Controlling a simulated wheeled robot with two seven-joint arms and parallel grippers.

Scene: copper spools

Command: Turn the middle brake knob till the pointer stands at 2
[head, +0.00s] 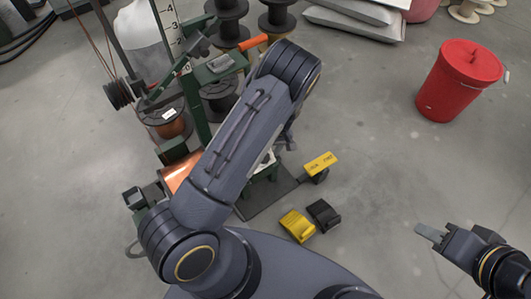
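No brake knob and no pointer can be made out; my own arm covers much of the green winding machine (197,112). A white scale strip (171,27) with black numerals, a 4 among them, stands at the top left, and I cannot tell whether it belongs to the knobs. A spool of copper wire (170,124) sits at the machine's left. My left arm runs up across the middle of the view, and its gripper does not show. My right gripper (431,234) is at the lower right over bare floor, far from the machine. It is seen edge-on, so its finger gap is unclear.
A yellow pedal (297,226) and a black pedal (324,214) lie on the floor before the machine. A red lidded bin (458,82) is at the right. White sacks (352,24) lie at the back.

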